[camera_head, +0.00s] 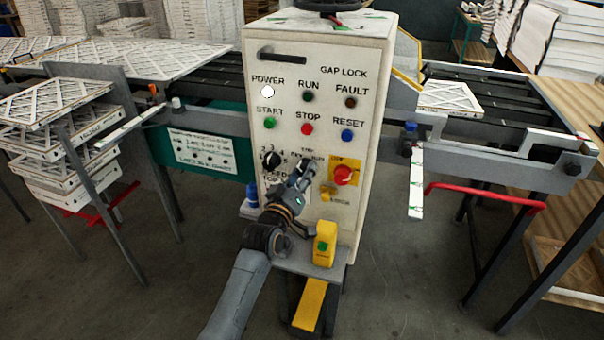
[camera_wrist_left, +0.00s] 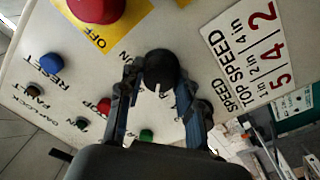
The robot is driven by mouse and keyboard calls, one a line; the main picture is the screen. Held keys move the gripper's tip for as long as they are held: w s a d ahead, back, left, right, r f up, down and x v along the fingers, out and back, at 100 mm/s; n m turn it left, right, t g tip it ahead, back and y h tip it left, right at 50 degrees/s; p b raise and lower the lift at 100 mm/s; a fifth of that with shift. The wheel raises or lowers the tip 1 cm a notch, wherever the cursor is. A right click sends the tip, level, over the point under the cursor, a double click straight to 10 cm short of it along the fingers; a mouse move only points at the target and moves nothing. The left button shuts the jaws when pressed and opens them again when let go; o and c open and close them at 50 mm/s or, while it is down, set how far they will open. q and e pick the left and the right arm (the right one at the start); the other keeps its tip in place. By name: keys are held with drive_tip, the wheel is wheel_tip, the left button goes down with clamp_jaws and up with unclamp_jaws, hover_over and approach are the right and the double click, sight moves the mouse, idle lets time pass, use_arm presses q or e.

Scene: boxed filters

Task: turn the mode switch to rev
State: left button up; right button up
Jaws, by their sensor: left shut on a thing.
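The mode switch is a round black knob (camera_wrist_left: 160,68) on the pale control panel (camera_head: 280,85). In the left wrist view, which shows the panel turned around, my left gripper (camera_wrist_left: 159,76) has one finger on each side of the knob and is shut on it. In the head view my left gripper (camera_head: 303,172) reaches up to the panel, right of the speed dial (camera_head: 272,160), and covers most of the switch. The lettering around the switch is partly hidden and too small to read, so I cannot tell its setting. My right gripper is not in view.
A red off switch (camera_head: 343,174) on a yellow plate is close on the right. Start (camera_head: 270,122), stop (camera_head: 307,129) and reset (camera_head: 347,135) buttons are above. A yellow box with a green button (camera_head: 325,243) stands below. Conveyor frames flank the cabinet.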

use_arm(q)
drive_tip(key=shift+n, duration=0.3)
drive_tip(key=o, duration=1.2)
drive_tip(key=shift+c, duration=0.2)
drive_tip(key=shift+s, duration=0.1)
drive_tip(key=v, duration=1.2)
drive_tip(key=shift+f, duration=0.1)
